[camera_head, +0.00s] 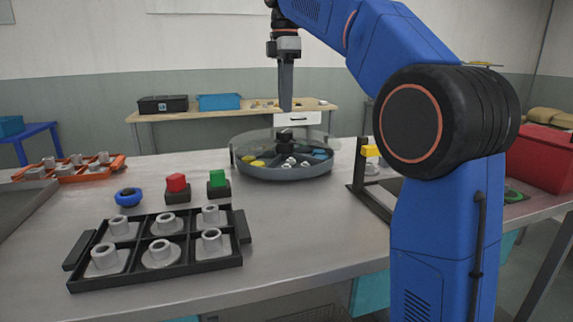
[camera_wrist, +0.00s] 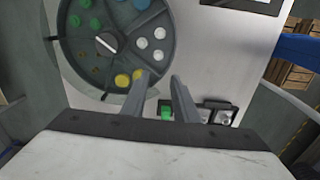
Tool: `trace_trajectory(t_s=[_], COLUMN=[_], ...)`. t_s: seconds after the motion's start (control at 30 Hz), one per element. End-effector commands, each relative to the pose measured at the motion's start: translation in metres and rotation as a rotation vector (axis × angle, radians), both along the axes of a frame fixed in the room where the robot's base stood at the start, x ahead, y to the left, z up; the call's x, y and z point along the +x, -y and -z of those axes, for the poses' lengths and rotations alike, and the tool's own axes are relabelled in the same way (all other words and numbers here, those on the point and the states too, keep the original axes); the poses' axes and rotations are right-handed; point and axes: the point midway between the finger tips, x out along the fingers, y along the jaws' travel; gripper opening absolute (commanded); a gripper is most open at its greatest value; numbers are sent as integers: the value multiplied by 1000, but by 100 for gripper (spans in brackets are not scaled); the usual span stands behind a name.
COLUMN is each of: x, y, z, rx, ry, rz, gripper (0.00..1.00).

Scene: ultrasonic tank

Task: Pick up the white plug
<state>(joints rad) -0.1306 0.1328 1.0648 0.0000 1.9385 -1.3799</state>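White plugs (camera_head: 290,161) lie in one compartment of the round grey divided tank (camera_head: 283,175) in the middle of the bench. Three of them show in the wrist view (camera_wrist: 142,43), set apart from each other. My gripper (camera_head: 286,107) points down above the tank and clear of it, near its central knob. In the wrist view, my gripper's two fingers (camera_wrist: 163,75) are apart with nothing between them. The left fingertip overlaps the tank's rim near the yellow plugs (camera_wrist: 122,80), and the white plugs show beyond the fingertips.
Blue plugs (camera_head: 320,154) and green plugs (camera_wrist: 75,20) fill other compartments. A clear rim surrounds the tank. In front stand red (camera_head: 176,183) and green (camera_head: 219,180) buttons, a blue ring (camera_head: 128,197) and a black tray (camera_head: 155,277) of grey parts. A black stand (camera_head: 372,195) is right.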

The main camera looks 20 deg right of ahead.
Motion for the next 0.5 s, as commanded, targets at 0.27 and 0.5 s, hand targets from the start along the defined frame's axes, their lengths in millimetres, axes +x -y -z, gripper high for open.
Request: trace_trajectory(t_s=[0.27,0.5], x=[3,3], y=[-2,-1], z=[17,60], rx=[-1,-1], ry=[-8,-8], rz=[-25,-23], gripper=[27,27])
